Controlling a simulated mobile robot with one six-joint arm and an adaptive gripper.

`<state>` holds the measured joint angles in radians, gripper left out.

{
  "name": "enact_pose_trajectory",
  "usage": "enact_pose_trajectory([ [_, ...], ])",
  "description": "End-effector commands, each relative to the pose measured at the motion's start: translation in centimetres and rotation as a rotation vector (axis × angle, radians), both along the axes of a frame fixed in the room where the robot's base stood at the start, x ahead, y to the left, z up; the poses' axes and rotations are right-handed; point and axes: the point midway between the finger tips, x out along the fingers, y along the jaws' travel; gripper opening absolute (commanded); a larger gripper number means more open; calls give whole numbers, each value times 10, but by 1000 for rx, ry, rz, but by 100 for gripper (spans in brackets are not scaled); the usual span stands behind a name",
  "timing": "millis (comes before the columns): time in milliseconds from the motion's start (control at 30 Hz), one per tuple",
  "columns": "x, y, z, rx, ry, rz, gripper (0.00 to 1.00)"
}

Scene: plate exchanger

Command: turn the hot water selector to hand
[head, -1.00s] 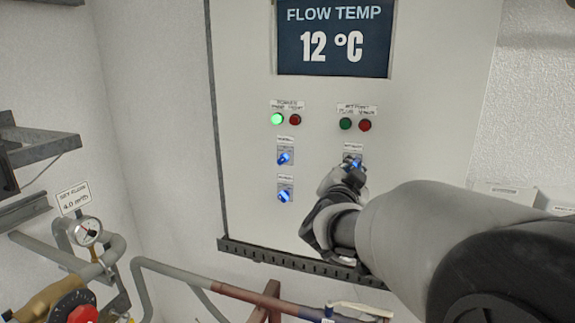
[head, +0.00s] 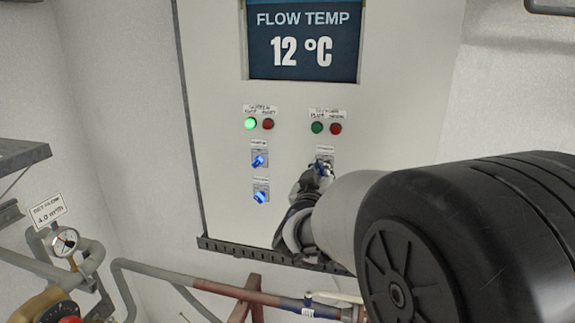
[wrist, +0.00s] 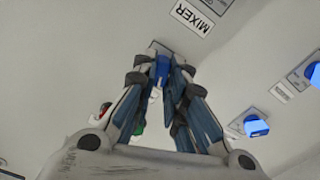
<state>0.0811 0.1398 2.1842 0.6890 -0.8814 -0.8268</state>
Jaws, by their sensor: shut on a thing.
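My gripper (head: 322,172) is shut on the blue knob of the upper right selector on the pale control panel (head: 225,215). Its fingers hide most of that knob in the head view; the blue knob (wrist: 160,69) shows between the fingertips in the wrist view. The small label (head: 325,150) above it is too blurred to read for certain. I cannot tell which position the knob points to. A label reading MIXER (wrist: 193,17) lies just beyond the held knob in the wrist view.
Two other blue selectors, upper (head: 259,161) and lower (head: 261,197), are to the left. A lit green lamp (head: 250,124) and unlit lamps are above, under a display (head: 303,45) reading 12 °C. Pipes (head: 235,291) run below the panel; a gauge (head: 65,240) is at left.

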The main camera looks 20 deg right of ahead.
Motion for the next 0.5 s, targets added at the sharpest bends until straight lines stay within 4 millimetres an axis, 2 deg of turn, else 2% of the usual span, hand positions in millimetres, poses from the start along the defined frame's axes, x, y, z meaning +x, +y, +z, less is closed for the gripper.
enact_pose_trajectory([
  [500, 1, 1, 2, -309, 204, -1, 0],
])
